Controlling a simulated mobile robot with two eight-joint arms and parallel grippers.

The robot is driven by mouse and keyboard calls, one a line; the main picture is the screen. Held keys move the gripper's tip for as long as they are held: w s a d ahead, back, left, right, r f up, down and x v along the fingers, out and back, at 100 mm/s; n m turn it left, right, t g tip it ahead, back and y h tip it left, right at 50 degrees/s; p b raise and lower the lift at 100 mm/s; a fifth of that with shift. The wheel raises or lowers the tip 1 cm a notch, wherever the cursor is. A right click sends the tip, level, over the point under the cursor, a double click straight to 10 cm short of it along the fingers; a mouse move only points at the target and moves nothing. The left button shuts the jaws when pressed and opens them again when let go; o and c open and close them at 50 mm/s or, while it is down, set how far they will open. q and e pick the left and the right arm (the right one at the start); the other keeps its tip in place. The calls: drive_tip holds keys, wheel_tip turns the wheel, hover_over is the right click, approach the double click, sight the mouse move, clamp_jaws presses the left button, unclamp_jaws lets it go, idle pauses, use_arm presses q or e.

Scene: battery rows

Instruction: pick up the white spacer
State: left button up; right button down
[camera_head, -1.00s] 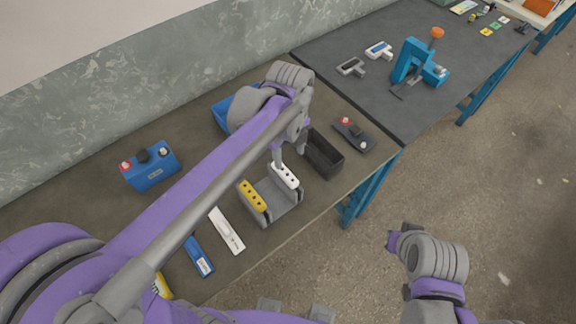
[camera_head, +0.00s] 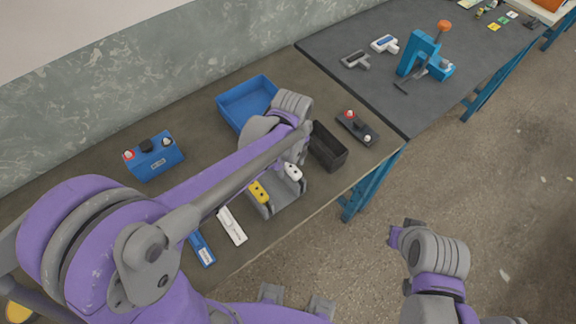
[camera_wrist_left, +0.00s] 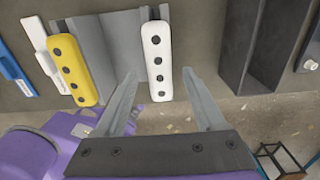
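The white spacer (camera_head: 293,172), a slim bar with a row of dark holes, sits along the right side of a grey holder (camera_head: 288,194). In the left wrist view the white spacer (camera_wrist_left: 157,60) stands upright in the picture, between the two fingers of my left gripper (camera_wrist_left: 160,80) and beyond their tips. The fingers are spread apart with nothing held. In the head view my left wrist covers the spacer's upper end and most of the gripper. A yellow spacer (camera_wrist_left: 73,70) sits on the holder's left side. My right gripper is at the right, its fingers unclear.
A black open bin (camera_head: 328,147) stands just right of the holder. A blue tray (camera_head: 247,103) lies behind my wrist. A white strip (camera_head: 231,226) and a blue strip (camera_head: 202,249) lie left of the holder.

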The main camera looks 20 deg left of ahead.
use_arm(q)
clamp_jaws()
drive_tip(key=shift+r, duration=0.1)
idle(0.4)
